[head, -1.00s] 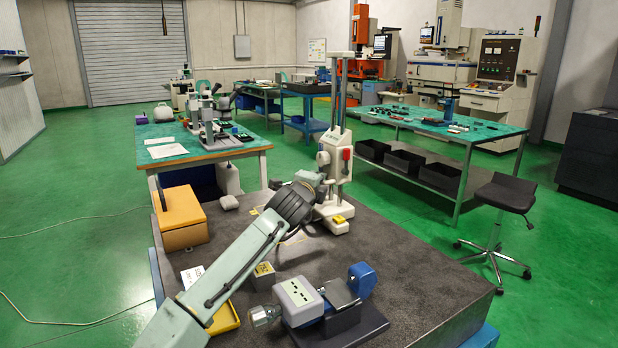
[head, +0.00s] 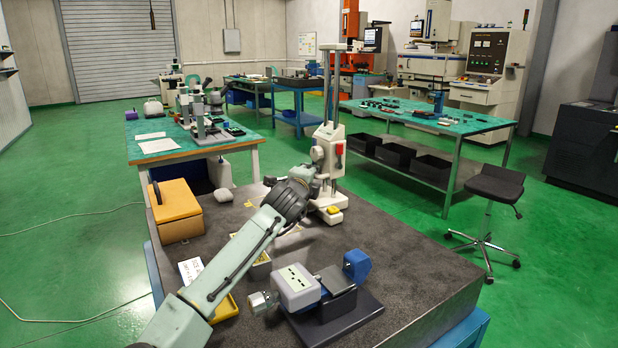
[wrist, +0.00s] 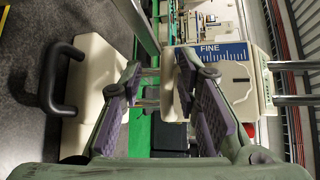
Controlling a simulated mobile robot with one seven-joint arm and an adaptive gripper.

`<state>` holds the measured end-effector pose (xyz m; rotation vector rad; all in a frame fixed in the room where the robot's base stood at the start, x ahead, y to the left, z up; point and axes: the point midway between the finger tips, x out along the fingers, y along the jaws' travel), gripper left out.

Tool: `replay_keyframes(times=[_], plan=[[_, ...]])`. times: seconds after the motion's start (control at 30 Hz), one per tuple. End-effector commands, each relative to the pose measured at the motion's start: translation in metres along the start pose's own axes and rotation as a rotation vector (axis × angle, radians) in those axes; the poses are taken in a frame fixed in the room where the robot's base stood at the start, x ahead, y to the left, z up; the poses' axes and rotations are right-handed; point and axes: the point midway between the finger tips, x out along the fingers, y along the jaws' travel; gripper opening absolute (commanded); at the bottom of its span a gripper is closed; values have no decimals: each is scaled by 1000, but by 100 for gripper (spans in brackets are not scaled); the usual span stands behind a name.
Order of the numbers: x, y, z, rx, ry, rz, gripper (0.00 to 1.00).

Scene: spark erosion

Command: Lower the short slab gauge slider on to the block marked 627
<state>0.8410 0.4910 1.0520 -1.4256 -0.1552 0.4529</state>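The slab gauge (head: 328,196) stands upright on the dark slab, with twin posts and a cream slider (head: 327,150) carrying a red part. My gripper (head: 318,178) is close to the gauge, just below the slider's front; its fingers are hard to make out there. In the wrist view my gripper (wrist: 158,68) is open, its purple-padded fingers apart. A cream body marked FINE with a blue scale (wrist: 222,53) lies behind and right of the right finger; contact cannot be told. A small block (head: 261,270) is partly behind my arm; its marking is unreadable, and I cannot identify 627.
An orange box (head: 176,212) with a black handle and a white card (head: 191,270) lie left of my arm. A vice-like fixture (head: 330,290) stands at the front. The slab's right part (head: 420,255) is clear. In the wrist view a black handle (wrist: 45,80) shows at left.

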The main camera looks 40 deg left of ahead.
Motion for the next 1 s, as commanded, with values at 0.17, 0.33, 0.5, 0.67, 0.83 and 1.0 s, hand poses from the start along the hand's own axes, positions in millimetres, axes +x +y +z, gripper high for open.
replay_keyframes(times=[0.17, 0.33, 0.5, 0.67, 0.83, 1.0], plan=[[-1, -1, 0, 0, 1, -2, 30], [-16, -1, 0, 0, 1, -4, 30], [-51, -1, 1, 0, 0, -4, 30], [-85, -1, 0, 0, 0, -3, 30], [-110, -1, 0, -1, 0, -2, 30], [-120, -1, 0, 0, -1, -1, 30]])
